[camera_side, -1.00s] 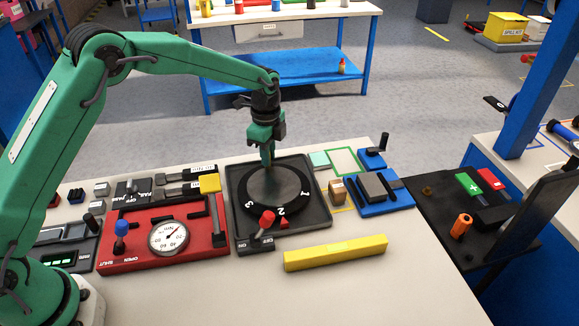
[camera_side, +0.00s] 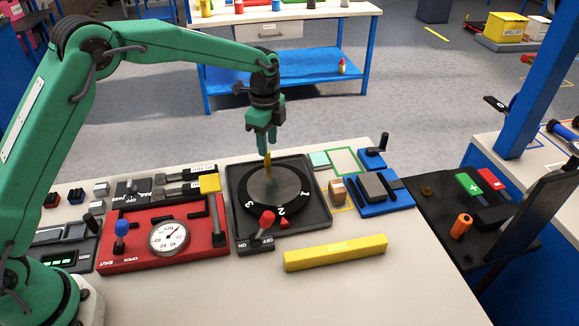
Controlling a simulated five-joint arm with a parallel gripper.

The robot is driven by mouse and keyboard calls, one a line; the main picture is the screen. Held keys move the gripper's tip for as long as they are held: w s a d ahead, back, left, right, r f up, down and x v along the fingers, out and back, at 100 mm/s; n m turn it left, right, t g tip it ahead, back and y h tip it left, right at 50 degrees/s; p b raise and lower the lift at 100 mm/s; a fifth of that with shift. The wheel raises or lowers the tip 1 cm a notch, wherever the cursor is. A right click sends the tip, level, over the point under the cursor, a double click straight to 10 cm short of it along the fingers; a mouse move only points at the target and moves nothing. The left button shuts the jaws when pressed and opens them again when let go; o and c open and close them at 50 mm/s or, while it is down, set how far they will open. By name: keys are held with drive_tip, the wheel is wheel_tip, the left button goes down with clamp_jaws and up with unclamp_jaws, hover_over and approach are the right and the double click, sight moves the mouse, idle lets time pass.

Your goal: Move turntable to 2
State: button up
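The turntable (camera_side: 283,182) is a round grey disc with a black numbered ring, set in a dark square tray (camera_side: 319,211). A yellow peg (camera_side: 267,165) stands upright on the far part of the disc. My gripper (camera_side: 267,149) points down just above the peg, its fingers slightly apart and seemingly clear of the peg's body. Nothing is seen held in it.
A red-knobbed lever (camera_side: 266,218) stands at the tray's front edge. A red panel with a gauge (camera_side: 168,238) lies left, a blue sliding fixture (camera_side: 384,197) right, and a yellow bar (camera_side: 335,253) in front. The front of the table is clear.

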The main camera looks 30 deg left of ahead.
drive_tip(key=shift+r, duration=1.9)
drive_tip(key=shift+r, duration=0.1)
wheel_tip(320, 180, up, 8)
